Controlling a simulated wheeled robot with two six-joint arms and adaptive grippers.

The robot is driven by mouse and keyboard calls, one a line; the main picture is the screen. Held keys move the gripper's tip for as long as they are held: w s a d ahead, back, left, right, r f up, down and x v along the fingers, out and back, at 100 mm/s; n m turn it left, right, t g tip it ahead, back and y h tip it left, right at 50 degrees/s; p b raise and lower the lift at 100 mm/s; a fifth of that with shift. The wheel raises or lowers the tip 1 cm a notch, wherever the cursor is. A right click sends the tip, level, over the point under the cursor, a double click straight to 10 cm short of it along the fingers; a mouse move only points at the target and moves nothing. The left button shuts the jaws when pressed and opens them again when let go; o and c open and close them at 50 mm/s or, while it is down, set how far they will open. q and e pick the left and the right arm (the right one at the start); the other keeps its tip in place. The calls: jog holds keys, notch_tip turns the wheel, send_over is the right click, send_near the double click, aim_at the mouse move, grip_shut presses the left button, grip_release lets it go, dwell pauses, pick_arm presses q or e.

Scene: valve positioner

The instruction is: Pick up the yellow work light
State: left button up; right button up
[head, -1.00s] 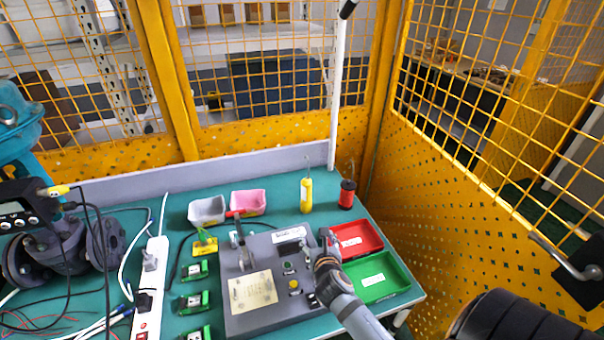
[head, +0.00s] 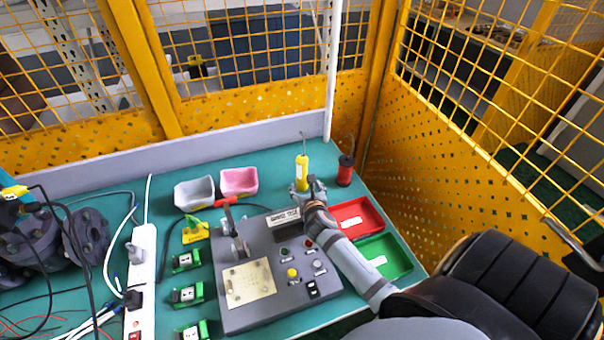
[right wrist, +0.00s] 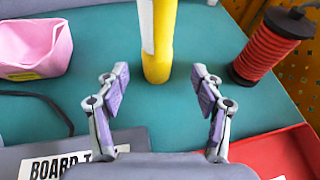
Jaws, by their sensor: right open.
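The yellow work light (head: 302,172) stands upright on the green table near the back, with a thin hook or wire at its top. In the right wrist view the work light (right wrist: 158,45) rises between and just beyond the fingertips, and its upper part is cut off. My right gripper (head: 308,188) is just in front of it. In the right wrist view my right gripper (right wrist: 158,85) is open, with one finger on each side of the light's line and a gap to both. My left gripper does not show.
A red ribbed cylinder (right wrist: 272,45) stands close right of the light. A pink bin (head: 238,182) and grey bin (head: 194,193) are to the left. The grey test board (head: 240,310), red tray (head: 375,215) and green tray (head: 405,262) lie in front. A white pole (head: 332,80) rises behind.

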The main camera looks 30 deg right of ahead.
aim_at(303, 181)
jog(key=x, duration=0.4)
jog(key=shift+w+f, duration=0.15)
jog(key=shift+w, duration=0.3)
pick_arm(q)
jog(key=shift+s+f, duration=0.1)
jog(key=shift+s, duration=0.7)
pick_arm(e)
jog(key=shift+s, duration=0.1)
jog(key=shift+c, duration=1)
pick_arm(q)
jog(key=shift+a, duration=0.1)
pick_arm(e)
grip_shut()
